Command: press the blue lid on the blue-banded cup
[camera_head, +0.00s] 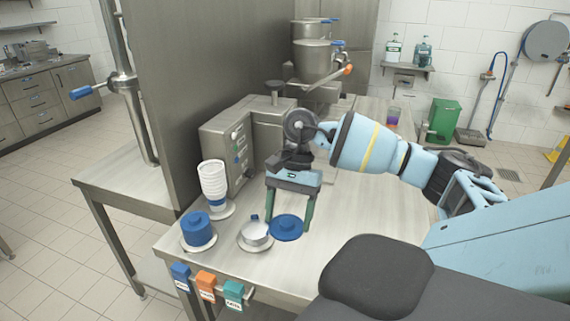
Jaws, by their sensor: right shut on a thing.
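My right gripper (289,208) points down over the table, its two green fingers on either side of a flat round blue lid (287,228) with a small raised middle. It is shut on the lid, which is low over the table; I cannot tell whether it touches the surface. I see no other cup that is clearly blue-banded. My left gripper is not in view.
A blue lidded-looking piece (198,230) sits on a saucer at front left. A steel machine (232,143) stands behind. Blue, orange and teal tags (206,285) hang at the front edge. The table right of the lid is clear.

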